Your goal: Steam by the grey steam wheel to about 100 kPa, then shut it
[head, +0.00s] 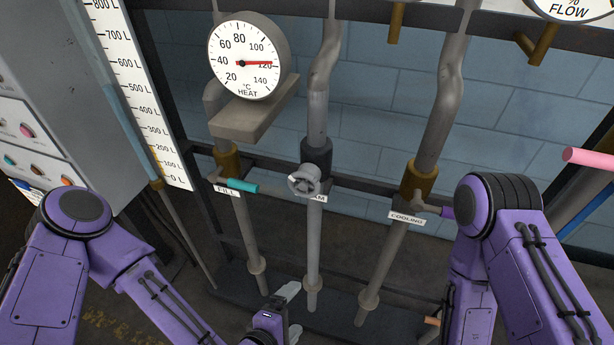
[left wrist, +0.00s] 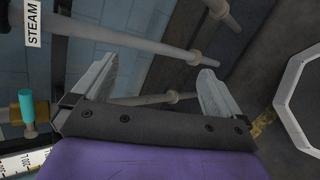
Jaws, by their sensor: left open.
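The grey steam wheel (head: 304,181) sits on the middle pipe in the head view, partly covering its STEAM label (head: 318,198). The label also shows at the top left of the left wrist view (left wrist: 33,22). My left gripper (head: 292,308) is low in the head view, below the wheel and apart from it. Its two grey fingers (left wrist: 155,85) are spread and empty in the left wrist view. The round HEAT dial (head: 243,62) reads in °C, its needle near 120. No kPa gauge is readable. My right gripper is not in view.
A teal FILL handle (head: 243,186) is left of the wheel. A COOLING label (head: 406,218) and valve are on the right pipe. A litre scale (head: 150,100) stands at the left, and a pink handle (head: 588,159) juts in at the right.

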